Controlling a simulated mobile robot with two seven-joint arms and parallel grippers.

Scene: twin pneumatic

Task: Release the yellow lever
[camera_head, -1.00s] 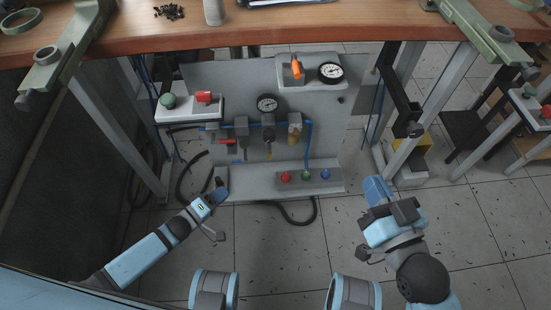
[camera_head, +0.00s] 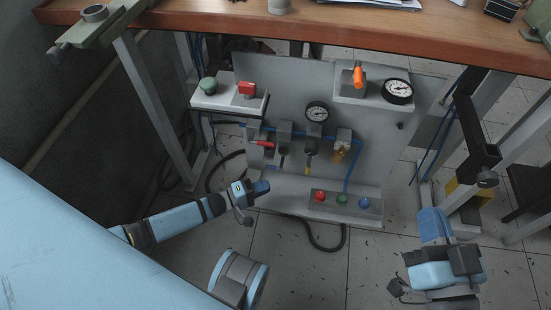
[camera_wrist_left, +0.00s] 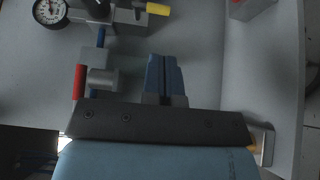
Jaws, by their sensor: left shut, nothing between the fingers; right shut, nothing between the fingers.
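The yellow lever (camera_head: 308,169) hangs below the gauge-topped valve unit on the grey panel. Its yellow tip also shows at the top of the left wrist view (camera_wrist_left: 158,9), beside a gauge. My left gripper (camera_head: 262,187) is shut and empty, in front of the panel's lower left, left of and below the yellow lever and apart from it. In the left wrist view its closed blue fingers (camera_wrist_left: 163,72) point up the picture, with nothing between them. My right gripper (camera_head: 430,218) is shut and empty, low at the right, away from the panel.
A red lever (camera_head: 264,144) sits left of the yellow one. The panel's lower ledge (camera_head: 295,207) carries red, green and blue buttons. Above are a green knob (camera_head: 208,84), a red block (camera_head: 247,88) and an orange lever (camera_head: 357,74). The wooden tabletop (camera_head: 330,27) overhangs the panel.

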